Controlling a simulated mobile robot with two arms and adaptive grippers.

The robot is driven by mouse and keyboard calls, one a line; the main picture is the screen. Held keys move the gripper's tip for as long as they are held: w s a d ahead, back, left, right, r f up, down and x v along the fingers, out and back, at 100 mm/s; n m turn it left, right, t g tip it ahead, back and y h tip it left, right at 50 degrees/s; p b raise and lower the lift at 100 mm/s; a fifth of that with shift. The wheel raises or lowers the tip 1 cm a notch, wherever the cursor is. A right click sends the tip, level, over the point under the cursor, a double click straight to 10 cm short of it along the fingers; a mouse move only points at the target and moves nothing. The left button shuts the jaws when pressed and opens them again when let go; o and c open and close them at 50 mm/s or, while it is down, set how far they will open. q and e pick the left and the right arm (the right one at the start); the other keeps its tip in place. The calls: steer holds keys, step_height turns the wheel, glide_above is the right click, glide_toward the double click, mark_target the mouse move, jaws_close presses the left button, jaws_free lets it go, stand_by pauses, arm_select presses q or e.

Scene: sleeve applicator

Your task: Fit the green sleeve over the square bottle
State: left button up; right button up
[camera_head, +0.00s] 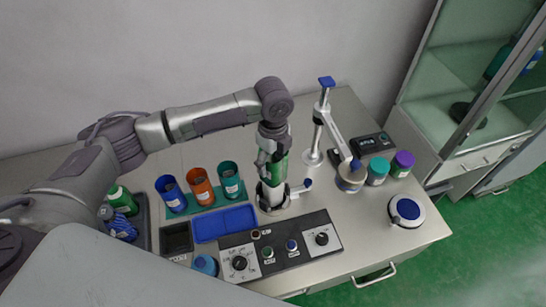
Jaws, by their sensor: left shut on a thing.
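My left gripper (271,160) points down and is shut on the green sleeve (281,168), whose green side shows right of the fingers. Directly below the sleeve is a pale bottle-like body (271,192), standing in a dark-footed fixture (273,207); I take it for the square bottle. The sleeve is upright and in line with it. The fingers hide the join, so I cannot tell how far the sleeve is around the bottle. My right gripper is not in view.
Blue (171,198), orange (200,190) and teal (230,183) open sleeves stand left of the fixture, behind a blue tray (225,222). A knob panel (290,246) lies in front. A jointed stand (334,128) and lidded jars (377,172) are at right.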

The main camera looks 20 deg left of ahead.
mark_target(273, 173)
arm_select(q)
steer(key=shift+f+b, duration=1.05)
steer(key=shift+f, duration=1.75)
steer(key=o, duration=0.7)
steer(key=shift+r, duration=0.1)
step_height(273, 173, up, 8)
steer(key=p, duration=0.8)
steer(key=shift+r+p, duration=0.2)
steer(key=shift+p, duration=0.2)
step_height(273, 173, up, 2)
steer(key=shift+r, duration=0.25)
